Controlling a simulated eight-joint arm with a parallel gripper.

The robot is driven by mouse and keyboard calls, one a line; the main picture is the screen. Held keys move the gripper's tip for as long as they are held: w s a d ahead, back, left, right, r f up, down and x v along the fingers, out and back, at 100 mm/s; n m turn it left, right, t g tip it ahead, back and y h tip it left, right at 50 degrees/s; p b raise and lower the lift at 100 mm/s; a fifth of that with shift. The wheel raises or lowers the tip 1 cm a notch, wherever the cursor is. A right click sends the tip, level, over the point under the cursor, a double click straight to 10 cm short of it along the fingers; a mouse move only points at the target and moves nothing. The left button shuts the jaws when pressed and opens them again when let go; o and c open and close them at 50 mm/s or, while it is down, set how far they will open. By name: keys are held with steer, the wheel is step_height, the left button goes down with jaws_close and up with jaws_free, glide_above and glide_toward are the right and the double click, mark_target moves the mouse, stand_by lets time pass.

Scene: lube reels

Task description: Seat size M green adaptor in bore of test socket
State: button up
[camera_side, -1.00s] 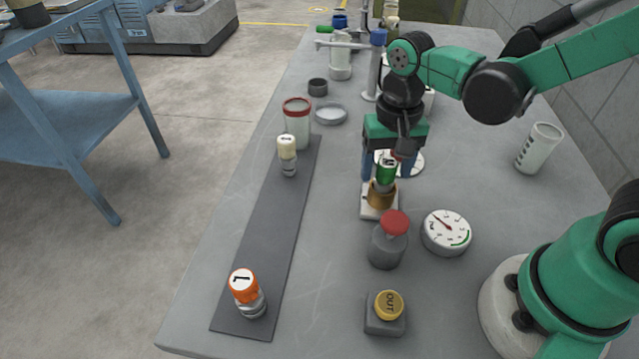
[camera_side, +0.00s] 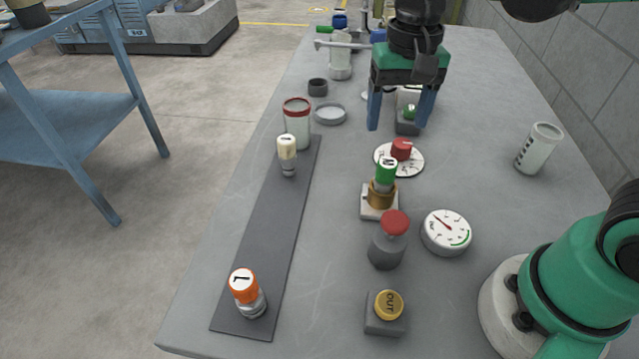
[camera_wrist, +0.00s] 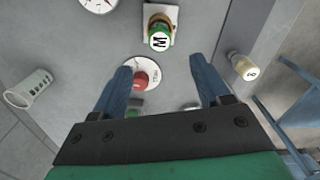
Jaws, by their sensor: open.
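The green size M adaptor (camera_side: 386,172) stands upright in the brass bore of the test socket (camera_side: 381,195), which has a pale square base. The adaptor's green top marked M also shows in the wrist view (camera_wrist: 159,40), above the brass ring. My gripper (camera_side: 401,127) is open and empty, raised above the table behind the socket. Its two blue fingers are well apart and clear of the adaptor. In the wrist view my gripper (camera_wrist: 162,85) has its fingers spread with nothing between them at their height. How deep the adaptor sits inside the bore is hidden.
A dark strip (camera_side: 262,245) holds an orange adaptor (camera_side: 244,287) and a cream one (camera_side: 287,152). A red knob on a white dial (camera_side: 411,160) stands behind the socket. A red-topped grey post (camera_side: 388,245) and a gauge (camera_side: 446,232) stand in front.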

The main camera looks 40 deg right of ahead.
steer(key=d+n+t, duration=0.1)
steer(key=n+t, duration=0.1)
steer(key=d+f+n+t, duration=0.1)
steer(key=n+t, duration=0.3)
steer(key=t, duration=0.1)
steer(key=shift+s+d+f, duration=0.25)
steer(key=shift+s+d, duration=0.05)
steer(key=shift+d, duration=0.1)
stand_by(1.3)
